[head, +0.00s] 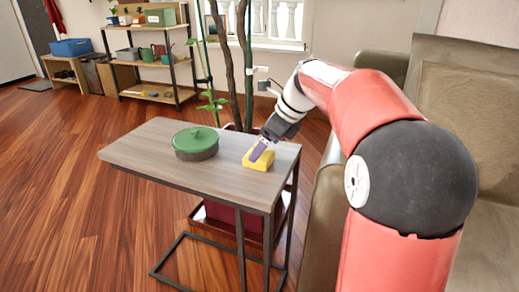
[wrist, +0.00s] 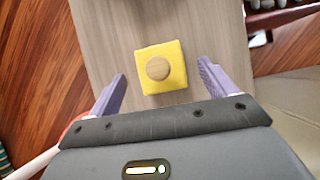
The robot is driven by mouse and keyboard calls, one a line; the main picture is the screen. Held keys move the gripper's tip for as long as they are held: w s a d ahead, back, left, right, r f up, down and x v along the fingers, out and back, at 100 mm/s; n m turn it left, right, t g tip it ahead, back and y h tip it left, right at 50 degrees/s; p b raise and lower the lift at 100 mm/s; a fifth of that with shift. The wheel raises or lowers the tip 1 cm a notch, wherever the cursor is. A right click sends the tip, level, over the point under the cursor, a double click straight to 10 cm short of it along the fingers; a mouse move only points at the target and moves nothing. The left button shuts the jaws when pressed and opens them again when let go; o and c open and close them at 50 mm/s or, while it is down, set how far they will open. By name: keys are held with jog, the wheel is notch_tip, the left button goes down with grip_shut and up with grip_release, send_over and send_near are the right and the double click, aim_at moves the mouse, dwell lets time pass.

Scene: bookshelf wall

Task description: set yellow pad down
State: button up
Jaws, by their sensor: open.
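The yellow pad (head: 259,160) lies flat on the right part of the small wooden side table (head: 150,142). In the wrist view the yellow pad (wrist: 175,82) is square, with a round tan wooden piece (wrist: 157,68) on its top. My gripper (head: 262,150) is just above and beside the pad in the head view. In the wrist view my gripper (wrist: 162,77) is open, its two purple fingers wide apart on either side of the pad's near end. A gap shows between each finger and the pad.
A round green-lidded pot (head: 196,142) stands left of the pad on the same table. A plant with tall stems (head: 228,60) rises behind the table. A sofa (head: 322,215) is close on the right. The table's left end is clear.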

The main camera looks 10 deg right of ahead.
jog(key=p+v, duration=0.1)
jog(key=v, duration=0.8)
jog(key=s+a+f+n+h, duration=0.1)
jog(key=s+f+n, duration=0.3)
jog(key=s+n, duration=0.4)
jog(key=s+a+f+n+t+h, duration=0.1)
jog(key=s+a+f+n+h, duration=0.1)
jog(key=s+f+n, duration=0.3)
jog(key=s+a+f+n+t+h, duration=0.1)
jog(key=s+f+n, duration=0.3)
jog(key=s+n, duration=0.8)
jog(key=shift+a+f+n+h, duration=0.2)
jog(key=shift+a+n+h, duration=0.1)
jog(key=shift+a+h, duration=0.15)
jog(key=shift+r+p, duration=0.7)
jog(key=shift+p, duration=0.15)
